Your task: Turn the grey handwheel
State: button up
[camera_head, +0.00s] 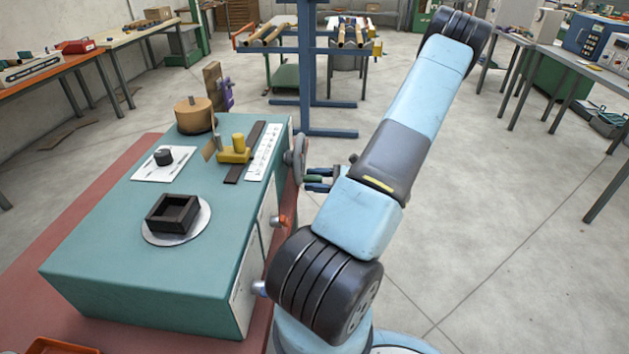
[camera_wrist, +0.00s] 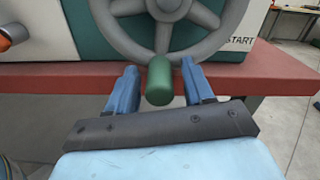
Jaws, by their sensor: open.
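The grey handwheel (camera_head: 299,155) is on the right side of the teal machine (camera_head: 140,270), seen nearly edge-on in the head view. In the wrist view the handwheel (camera_wrist: 200,48) faces me, with its upper part cut off by the frame. A green handle (camera_wrist: 159,82) sticks out from the bottom of its rim toward me. My gripper (camera_head: 308,180) is beside the handwheel. In the wrist view my gripper (camera_wrist: 159,80) is open, with one blue finger on each side of the green handle and a visible gap on both sides.
A red-brown bench (camera_wrist: 50,78) edge runs below the wheel. An orange-tipped knob (camera_head: 281,221) sits on the machine's side, nearer to me. A blue rack (camera_head: 308,80) stands behind. The floor right of my arm is clear.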

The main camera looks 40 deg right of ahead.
jog(key=shift+c, duration=0.2)
grip_shut()
dwell(0.4)
